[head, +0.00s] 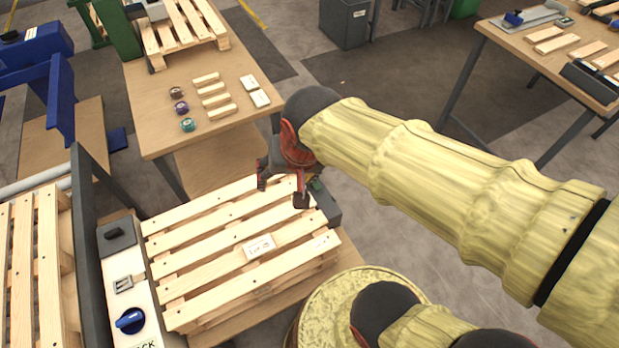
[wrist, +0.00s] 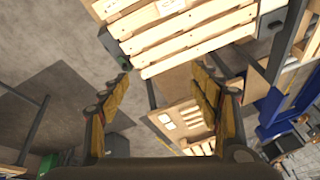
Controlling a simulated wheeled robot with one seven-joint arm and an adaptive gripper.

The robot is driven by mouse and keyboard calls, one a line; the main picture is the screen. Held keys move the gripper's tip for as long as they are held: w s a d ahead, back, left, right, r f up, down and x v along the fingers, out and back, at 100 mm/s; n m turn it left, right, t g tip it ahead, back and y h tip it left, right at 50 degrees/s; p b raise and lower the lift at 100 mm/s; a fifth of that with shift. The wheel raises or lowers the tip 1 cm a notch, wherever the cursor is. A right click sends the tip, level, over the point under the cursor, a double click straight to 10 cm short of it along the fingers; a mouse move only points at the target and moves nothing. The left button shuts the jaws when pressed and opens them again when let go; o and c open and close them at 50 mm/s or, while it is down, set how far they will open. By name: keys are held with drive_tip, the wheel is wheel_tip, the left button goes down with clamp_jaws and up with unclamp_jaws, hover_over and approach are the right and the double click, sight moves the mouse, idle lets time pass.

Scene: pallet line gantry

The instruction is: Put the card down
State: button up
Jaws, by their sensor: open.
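A small white card (head: 259,247) with dark marks lies flat on the slats of the near wooden pallet (head: 200,258). The card also shows at the top edge of the wrist view (wrist: 170,6). My gripper (head: 281,193) is above the far right part of this pallet, apart from the card and farther back than it. In the wrist view my gripper (wrist: 163,74) has its two fingers spread wide with nothing between them. Nothing hides the card in the head view.
A control panel with a blue knob (head: 130,320) stands left of the pallet. A dark grey box (head: 325,205) sits at its right corner. Behind, a table (head: 155,130) holds wood blocks, tape rolls and white pieces. Another table (head: 510,55) stands far right; floor between is open.

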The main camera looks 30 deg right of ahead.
drive_tip(key=s+d+r+n+t, duration=0.1)
drive_tip(key=s+d+r+n, duration=0.1)
drive_tip(key=s+r+n, duration=0.2)
drive_tip(key=shift+s+d+r+n, duration=0.2)
drive_tip(key=shift+s+r+n, duration=0.1)
drive_tip(key=shift+s, duration=0.55)
idle(0.5)
